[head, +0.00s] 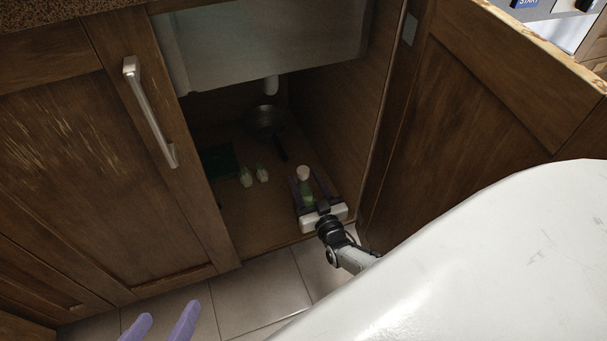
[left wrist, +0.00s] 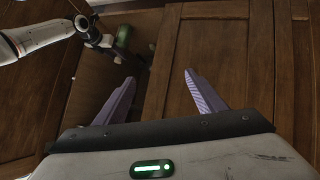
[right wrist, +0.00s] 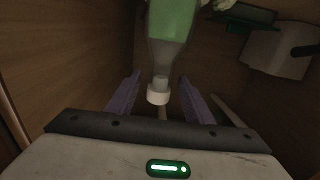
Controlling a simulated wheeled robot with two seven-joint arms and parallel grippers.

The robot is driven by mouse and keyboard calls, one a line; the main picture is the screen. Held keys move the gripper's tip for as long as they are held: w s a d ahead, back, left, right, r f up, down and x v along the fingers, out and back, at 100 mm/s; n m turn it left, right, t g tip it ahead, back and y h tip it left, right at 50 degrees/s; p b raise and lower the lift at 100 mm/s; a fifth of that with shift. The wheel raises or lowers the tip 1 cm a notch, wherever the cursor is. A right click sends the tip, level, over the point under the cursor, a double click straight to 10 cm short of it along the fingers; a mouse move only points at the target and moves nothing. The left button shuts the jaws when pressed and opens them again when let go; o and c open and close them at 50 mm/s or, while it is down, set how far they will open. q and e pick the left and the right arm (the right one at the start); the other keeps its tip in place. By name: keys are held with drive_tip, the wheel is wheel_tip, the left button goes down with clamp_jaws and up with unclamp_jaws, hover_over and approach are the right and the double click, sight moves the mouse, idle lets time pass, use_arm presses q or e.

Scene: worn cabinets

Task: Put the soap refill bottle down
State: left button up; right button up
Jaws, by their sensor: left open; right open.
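The soap refill bottle (head: 306,188) is green with a pale cap and stands on the cabinet floor near the right front. It also shows in the right wrist view (right wrist: 172,30), its pale cap between the finger tips' span. My right gripper (head: 311,188) is open, with one finger on each side of the bottle and a gap to both. My left gripper (head: 160,325) is open and empty, low in front of the cabinet; it also shows in the left wrist view (left wrist: 157,85).
A dark green box (head: 217,162) is at the left. The open door (head: 480,110) stands at right.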

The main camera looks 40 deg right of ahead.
drive_tip(key=shift+r+p+v, duration=0.25)
drive_tip(key=shift+p+v, duration=0.2)
drive_tip(key=shift+v, duration=0.7)
use_arm(q)
drive_tip(key=shift+g+y, duration=0.9)
drive_tip(key=f, duration=0.1)
drive_tip(key=a+f+p, duration=0.1)
drive_tip(key=s+a+f+p, duration=0.1)
drive_tip(key=f, duration=0.1)
drive_tip(key=shift+a, duration=0.25)
use_arm(e)
drive_tip(key=v, duration=0.8)
drive_tip(key=shift+f, duration=0.2)
drive_tip(key=shift+s, duration=0.1)
